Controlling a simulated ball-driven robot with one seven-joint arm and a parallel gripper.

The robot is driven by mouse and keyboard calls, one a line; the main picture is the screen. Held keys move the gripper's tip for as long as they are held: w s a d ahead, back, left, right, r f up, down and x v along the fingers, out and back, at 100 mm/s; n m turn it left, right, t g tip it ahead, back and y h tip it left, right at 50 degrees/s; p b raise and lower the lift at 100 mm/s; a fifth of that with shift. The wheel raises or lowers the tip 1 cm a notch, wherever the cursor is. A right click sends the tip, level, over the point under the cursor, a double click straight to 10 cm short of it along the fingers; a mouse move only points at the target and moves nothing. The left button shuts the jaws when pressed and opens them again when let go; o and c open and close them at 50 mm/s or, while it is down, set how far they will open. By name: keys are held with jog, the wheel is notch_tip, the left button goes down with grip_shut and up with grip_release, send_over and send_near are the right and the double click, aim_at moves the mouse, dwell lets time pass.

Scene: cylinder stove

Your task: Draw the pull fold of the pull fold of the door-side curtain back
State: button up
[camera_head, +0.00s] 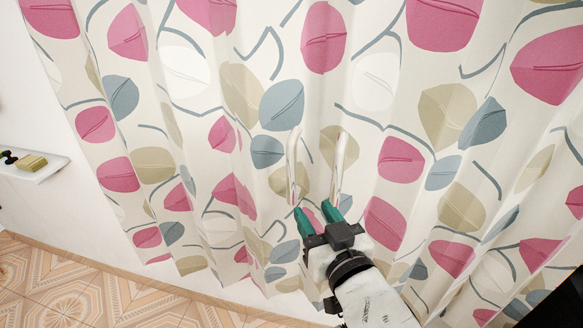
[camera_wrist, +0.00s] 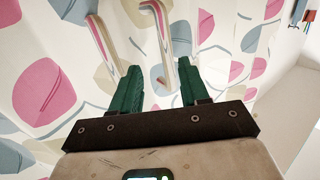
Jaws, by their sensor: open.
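The curtain (camera_head: 185,75), off-white with pink, blue-grey and beige leaf shapes, hangs in folds across most of the head view. Two narrow bent strips stand out from it in the same pattern, a left one (camera_head: 292,165) and a right one (camera_head: 339,165). They look like pull folds. My gripper (camera_head: 313,207) is open, its green fingers close below the strips. In the wrist view my gripper (camera_wrist: 160,66) has the right strip (camera_wrist: 158,45) running down between its fingers. The left strip (camera_wrist: 103,45) ends by the left finger. I cannot tell whether they touch.
A white wall shelf (camera_head: 40,170) with a yellowish block (camera_head: 32,161) is at the left, apart from the curtain. Patterned tile floor (camera_head: 75,285) is open at the lower left. A black shape (camera_head: 560,305) fills the lower right corner. Small coloured items (camera_wrist: 300,14) hang at the wrist view's upper right.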

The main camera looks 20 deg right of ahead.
aim_at(293, 179)
jog(key=shift+t, duration=0.3)
jog(key=w, duration=0.3)
jog(key=w+r+p, duration=0.1)
jog(key=w, duration=0.3)
jog(key=w+p, duration=0.1)
jog(key=w, duration=0.3)
jog(key=shift+a+r, duration=0.15)
jog(key=shift+r, duration=0.1)
grip_shut()
